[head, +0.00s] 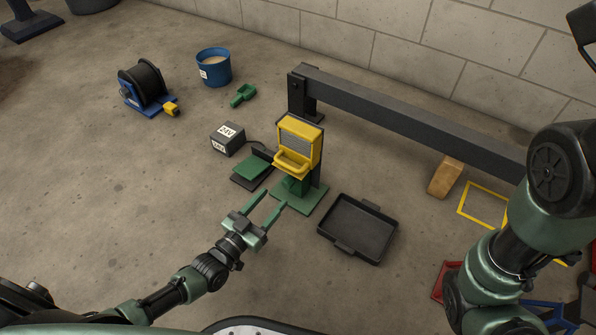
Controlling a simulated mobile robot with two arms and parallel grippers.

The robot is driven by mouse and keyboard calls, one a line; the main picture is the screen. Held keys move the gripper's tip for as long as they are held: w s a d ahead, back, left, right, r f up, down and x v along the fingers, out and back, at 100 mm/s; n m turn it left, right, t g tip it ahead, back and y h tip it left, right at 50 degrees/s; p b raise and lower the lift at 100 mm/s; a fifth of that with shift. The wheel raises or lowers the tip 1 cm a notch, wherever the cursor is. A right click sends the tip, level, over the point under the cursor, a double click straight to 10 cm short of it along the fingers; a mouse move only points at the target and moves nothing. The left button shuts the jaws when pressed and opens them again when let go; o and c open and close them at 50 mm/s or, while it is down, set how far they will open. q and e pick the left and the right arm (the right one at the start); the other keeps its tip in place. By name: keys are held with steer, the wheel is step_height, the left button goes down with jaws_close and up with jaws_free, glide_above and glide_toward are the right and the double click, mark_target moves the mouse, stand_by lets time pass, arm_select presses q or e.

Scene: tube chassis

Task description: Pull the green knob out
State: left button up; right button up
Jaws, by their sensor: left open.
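A yellow frame (300,135) with a grey mesh panel and a yellow tray-like handle (292,164) stands on a green base plate (309,205). A green part (294,187) shows low under the yellow handle. I cannot tell whether it is the knob, since it is small and partly covered. My left gripper (273,199) is open and empty, with its two green fingers apart and pointing at the stand. Its fingertips are just short of the green part, to its lower left in the picture. My right arm shows at the right, but its gripper is out of view.
A black tray (358,228) lies right of the stand. A grey 24V box (228,138) and a green-topped plate (253,166) are on the left. A long dark beam (410,110) runs behind. A blue bucket (214,72) and cable reel (143,84) stand farther back.

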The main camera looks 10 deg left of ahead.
mark_target(285, 185)
arm_select(q)
steer(key=w+b, duration=0.1)
steer(key=w, duration=0.1)
steer(key=w+d+f+b, duration=0.1)
steer(key=w+b, duration=0.2)
steer(key=w, duration=0.1)
steer(key=shift+w+d+f, duration=0.15)
steer(key=shift+d+f, duration=0.2)
steer(key=shift+w+d+r+b, duration=0.15)
steer(key=shift+w+b, duration=0.15)
steer(key=shift+w, duration=0.1)
jaws_close()
stand_by(0.8)
